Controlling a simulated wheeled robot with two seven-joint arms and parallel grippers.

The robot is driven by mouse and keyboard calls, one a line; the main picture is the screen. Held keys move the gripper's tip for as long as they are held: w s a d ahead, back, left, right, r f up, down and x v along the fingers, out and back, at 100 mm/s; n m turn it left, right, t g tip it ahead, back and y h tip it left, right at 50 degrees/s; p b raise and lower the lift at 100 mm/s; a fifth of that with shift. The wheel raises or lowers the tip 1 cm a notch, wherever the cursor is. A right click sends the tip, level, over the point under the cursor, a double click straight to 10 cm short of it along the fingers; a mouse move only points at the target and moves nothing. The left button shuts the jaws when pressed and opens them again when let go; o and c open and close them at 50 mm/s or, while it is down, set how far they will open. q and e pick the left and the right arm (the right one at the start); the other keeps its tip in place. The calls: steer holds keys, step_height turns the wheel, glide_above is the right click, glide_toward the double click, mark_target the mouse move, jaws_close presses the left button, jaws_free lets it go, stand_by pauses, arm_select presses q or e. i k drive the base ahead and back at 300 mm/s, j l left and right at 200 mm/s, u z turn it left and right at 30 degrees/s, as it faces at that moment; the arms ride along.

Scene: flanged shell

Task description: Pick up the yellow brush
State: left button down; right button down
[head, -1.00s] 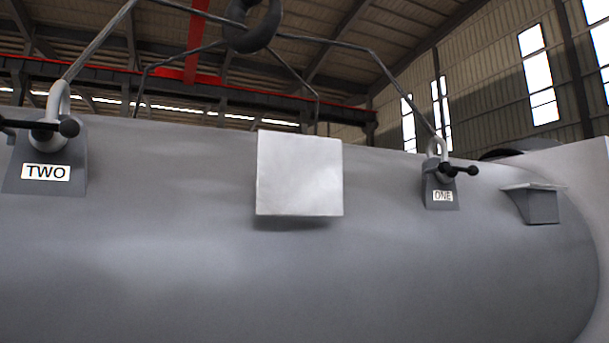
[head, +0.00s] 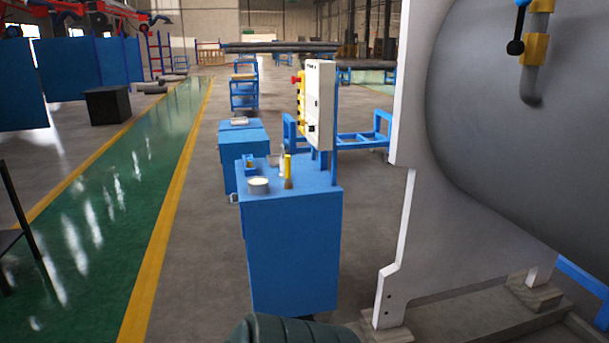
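The yellow brush (head: 287,166) stands upright on top of a blue cabinet (head: 292,245), with its yellow handle up and a brownish lower end at the cabinet top. Neither of my grippers is in view.
A white round can (head: 258,186) and a small blue-and-yellow item (head: 249,163) share the cabinet top. A white control box (head: 319,104) rises behind. The large grey shell (head: 530,130) and its white support (head: 445,245) stand right. Floor left of the cabinet is clear.

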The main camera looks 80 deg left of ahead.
mark_target(288, 180)
steer(key=u, duration=2.8)
steer(key=i+j+z, duration=0.2)
steer(key=i+j, duration=0.45)
steer(key=i, duration=0.2)
steer(key=i+j+z, duration=0.2)
steer(key=i+j, duration=0.6)
steer(key=i+j+z, duration=0.2)
steer(key=i+j, duration=0.55)
steer(key=j, duration=0.15)
